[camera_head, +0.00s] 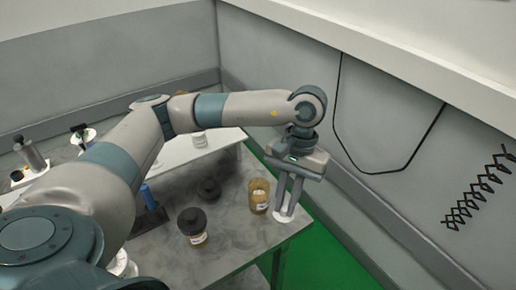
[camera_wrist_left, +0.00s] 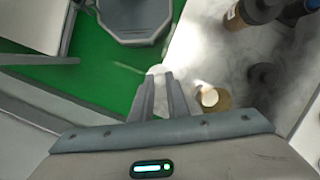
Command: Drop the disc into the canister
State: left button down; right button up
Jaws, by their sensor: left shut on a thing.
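A white disc (camera_head: 284,217) is held between the fingertips of my left gripper (camera_head: 284,208), which points down. The disc also shows as a pale patch at the fingertips in the left wrist view (camera_wrist_left: 158,70). The amber canister (camera_head: 259,196) stands upright on the grey table, open at the top with a pale label. It is just left of the gripper fingers in the head view, and right of them in the wrist view (camera_wrist_left: 216,99). The disc is beside the canister, not over its mouth, near the table's right edge. My right gripper is not in view.
An amber jar with a black lid (camera_head: 192,228) stands to the left on the grey table (camera_head: 225,240). A loose black lid (camera_head: 208,189) lies behind it. A blue item (camera_head: 149,197) and white containers (camera_head: 199,138) are farther left and back. Green floor (camera_head: 335,258) lies beyond the right edge.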

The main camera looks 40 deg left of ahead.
pick_arm(q)
jog(key=n+p, duration=0.1)
jog(key=n, duration=0.1)
jog(key=r+n+h+p, duration=0.1)
jog(key=n, duration=0.1)
jog(key=w+n+p, duration=0.1)
jog(key=n+p, duration=0.1)
jog(key=n, duration=0.1)
jog(key=shift+w+a+r+t+h, duration=0.1)
jog(key=shift+a+r+t+h, duration=0.1)
jog(key=shift+r+t+h, duration=0.15)
jog(key=w+a+r+n+t+p, duration=0.1)
jog(key=a+n+p, duration=0.4)
jog(key=n, duration=0.7)
jog(key=w+a+r+n+t+y+p, duration=0.1)
jog(key=a+r+n+t+p, duration=0.3)
jog(key=n, duration=0.9)
jog(key=shift+w+a+r+t+p, duration=0.3)
jog(key=shift+w+a+p, duration=0.35)
jog(key=shift+p, duration=0.55)
jog(key=shift+s+a+y, duration=0.1)
jog(key=shift+s+y, duration=0.05)
jog(key=shift+y, duration=0.1)
jog(key=shift+f, duration=0.25)
